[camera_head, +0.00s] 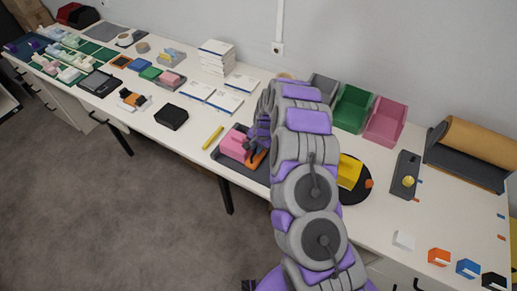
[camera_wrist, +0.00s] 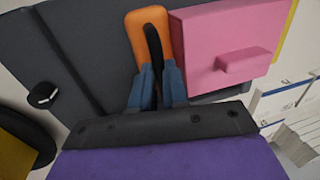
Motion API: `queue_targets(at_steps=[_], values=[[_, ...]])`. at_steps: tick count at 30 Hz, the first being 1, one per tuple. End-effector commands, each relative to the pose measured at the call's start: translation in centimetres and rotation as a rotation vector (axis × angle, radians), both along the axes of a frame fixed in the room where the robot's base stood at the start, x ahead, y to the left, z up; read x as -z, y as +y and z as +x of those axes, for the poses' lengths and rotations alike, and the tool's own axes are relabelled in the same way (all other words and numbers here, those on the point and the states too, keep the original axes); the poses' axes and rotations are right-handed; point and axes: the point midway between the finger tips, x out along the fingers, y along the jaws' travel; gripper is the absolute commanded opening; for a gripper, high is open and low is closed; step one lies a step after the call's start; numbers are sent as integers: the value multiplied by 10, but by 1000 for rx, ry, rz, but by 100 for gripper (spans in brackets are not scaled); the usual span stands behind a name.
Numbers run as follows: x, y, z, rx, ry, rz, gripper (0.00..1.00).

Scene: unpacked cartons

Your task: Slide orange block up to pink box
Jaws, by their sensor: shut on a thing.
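The orange block (camera_wrist: 135,22) lies on a dark grey tray (camera_wrist: 60,70), with a black upright handle (camera_wrist: 153,40) along its middle. My gripper (camera_wrist: 158,74) has its blue-grey fingers on both sides of this handle and is shut on it. The pink box (camera_wrist: 205,22) is directly right of the block in the wrist view. Their edges look touching or almost so; I cannot tell if a thin gap is left. In the head view, the pink box (camera_head: 233,146) is left of the orange block (camera_head: 258,160), and my gripper (camera_head: 254,147) partly hides the block.
A black knob (camera_wrist: 43,95) stands on the tray. In the head view, a yellow bar (camera_head: 213,137) lies left of the tray, and a yellow box (camera_head: 349,171) on a black disc is right of my arm. White books (camera_head: 217,57) are stacked behind.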

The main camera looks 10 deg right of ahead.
Motion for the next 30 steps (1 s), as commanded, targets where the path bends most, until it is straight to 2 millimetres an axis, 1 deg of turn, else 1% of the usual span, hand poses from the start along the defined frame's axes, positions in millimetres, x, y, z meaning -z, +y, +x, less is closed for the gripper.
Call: queue_targets(at_steps=[1,9,16,19,23,26,30], values=[[-1,-1,1,2,-3,-1,15],[-1,0,0,0,-2,-1,40],[-1,1,0,0,-1,-2,40],[-6,0,-1,0,-3,-2,40],[-23,-3,-2,0,-3,-1,40],[-42,-6,-4,1,-4,-1,40],[-74,-11,-7,1,-5,-1,40]])
